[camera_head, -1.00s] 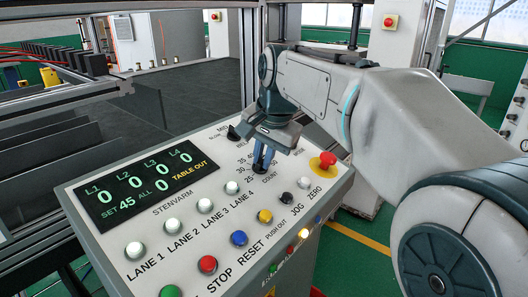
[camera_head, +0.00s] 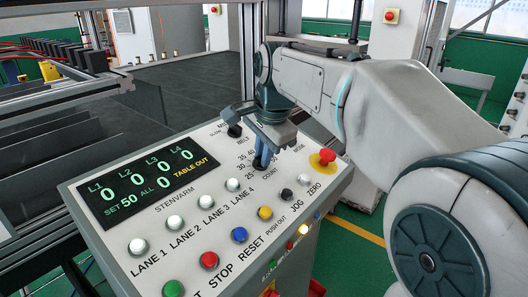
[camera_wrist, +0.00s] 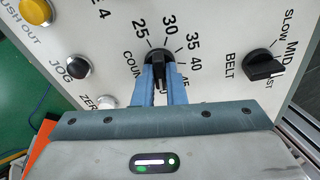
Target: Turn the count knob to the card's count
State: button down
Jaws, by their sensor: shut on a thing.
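The count knob (camera_wrist: 157,55) is a black knob in the wrist view, with a dial of numbers from 25 upward around it. My gripper (camera_wrist: 158,72) is shut on it, one blue finger on each side. The fingers hide the knob's lower part and some of the dial's numbers. In the head view my gripper (camera_head: 262,158) reaches down onto the panel at the COUNT label, and the knob is mostly hidden. The panel display (camera_head: 140,184) reads SET 50, ALL 0, TABLE OUT, with 0 for each lane. I cannot make out a count card in either view.
The black BELT knob (camera_wrist: 265,67) stands to the right of the count knob in the wrist view. A red mushroom button (camera_head: 326,158) is right of my gripper in the head view. Several coloured push buttons, including a yellow one (camera_head: 265,213), line the panel's near side.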

jog(key=c, duration=1.5)
grip_release()
jog(key=shift+r, duration=0.1)
jog(key=v, duration=1.3)
jog(key=shift+s+d+r, duration=0.1)
jog(key=shift+r, duration=0.25)
